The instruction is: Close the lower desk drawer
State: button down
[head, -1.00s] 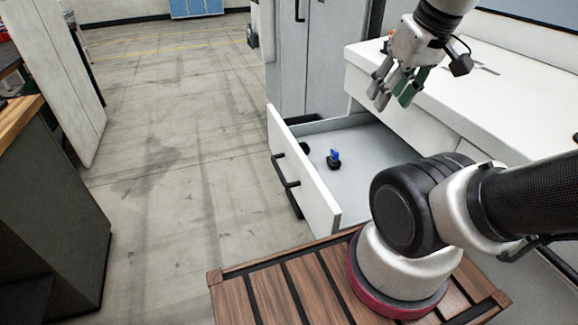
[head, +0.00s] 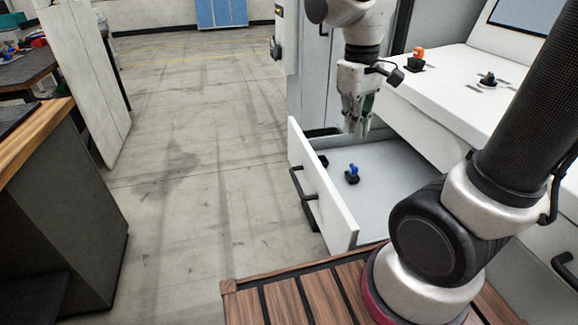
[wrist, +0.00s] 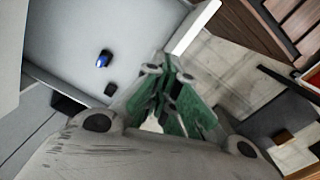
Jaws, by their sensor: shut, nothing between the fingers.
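The lower desk drawer (head: 322,192) is pulled out from the white desk (head: 436,108), its white front with a black handle (head: 304,184) facing left over the floor. It also shows in the wrist view (wrist: 80,45). A small blue-and-black part (head: 352,174) lies inside the drawer, and a dark piece sits near the drawer front. My gripper (head: 356,130) points down above the drawer's far part, near the front panel's far end. Its green-padded fingers (wrist: 172,105) are shut with nothing between them. I see no contact with the drawer.
An orange-and-black part (head: 415,59) and a dark part (head: 486,79) stand on the desk top. A grey cabinet stands behind the drawer. A wood-topped bench (head: 40,140) is at the left. The concrete floor (head: 200,170) between is clear.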

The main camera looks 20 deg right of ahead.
jog(key=w+a+f+n+g+h, duration=0.1)
jog(key=w+a+f+n+h, duration=0.4)
jog(key=w+a+f, duration=0.6)
jog(key=w+a+f+n+h, duration=0.3)
jog(key=w+a+f+n, duration=0.4)
jog(key=w+f, duration=0.45)
jog(key=w+a+r+n+t, duration=0.1)
jog(key=w+a+n, duration=0.1)
jog(key=w, duration=0.2)
jog(key=d+f, duration=0.6)
jog(key=d, duration=0.5)
jog(key=shift+s+d+f, duration=0.2)
jog(key=shift+s+d, duration=0.2)
jog(key=shift+s, duration=0.05)
